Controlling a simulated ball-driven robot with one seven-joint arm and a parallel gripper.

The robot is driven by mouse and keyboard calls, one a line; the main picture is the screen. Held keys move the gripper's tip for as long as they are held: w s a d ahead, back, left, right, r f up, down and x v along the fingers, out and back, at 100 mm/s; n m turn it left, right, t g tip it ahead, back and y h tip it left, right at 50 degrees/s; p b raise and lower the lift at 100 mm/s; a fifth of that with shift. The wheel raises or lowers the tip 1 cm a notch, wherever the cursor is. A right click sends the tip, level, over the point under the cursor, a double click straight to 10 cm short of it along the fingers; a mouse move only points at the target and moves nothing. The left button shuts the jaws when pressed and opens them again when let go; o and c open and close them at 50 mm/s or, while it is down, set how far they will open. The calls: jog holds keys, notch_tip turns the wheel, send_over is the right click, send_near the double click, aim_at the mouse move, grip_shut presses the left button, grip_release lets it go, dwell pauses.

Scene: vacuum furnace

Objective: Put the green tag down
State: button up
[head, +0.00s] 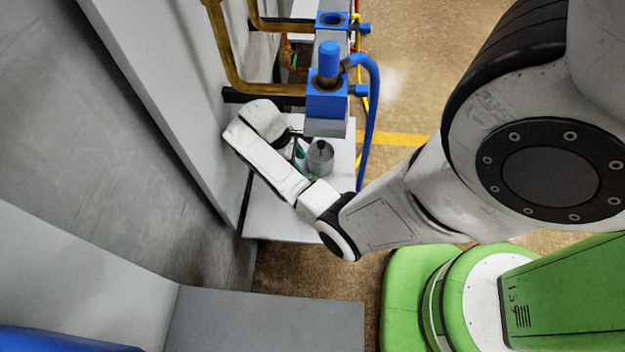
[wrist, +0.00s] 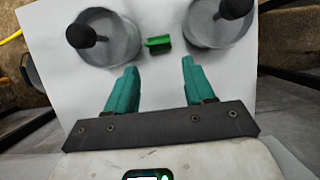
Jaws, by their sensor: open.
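The green tag (wrist: 158,45) is a small green block in the wrist view. It lies on a white surface (wrist: 60,35) between two round grey canisters. My gripper (wrist: 158,66) has two teal fingers spread apart with nothing between them. The tag is just beyond the fingertips, lined up with the gap and apart from both fingers. In the head view my gripper (head: 299,151) is low over the white shelf, mostly hidden by my arm. I cannot make out the tag there.
The left canister (wrist: 104,42) and right canister (wrist: 215,30) have black knobs and flank the tag closely. In the head view one grey canister (head: 320,158) stands beside my gripper. A blue valve (head: 327,95) and blue hose (head: 374,115) are above and right. A grey wall (head: 150,90) is left.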

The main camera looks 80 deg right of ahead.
jog(key=b+x, duration=0.5)
jog(key=b, duration=0.1)
jog(key=b+x, duration=0.5)
jog(key=x, duration=0.1)
jog(key=shift+s+d+b, duration=0.1)
jog(key=shift+d+b, duration=0.1)
jog(key=shift+b, duration=0.15)
jog(key=shift+r, duration=0.1)
jog(key=shift+c, duration=0.4)
jog(key=c, duration=0.7)
jog(key=shift+r, duration=0.15)
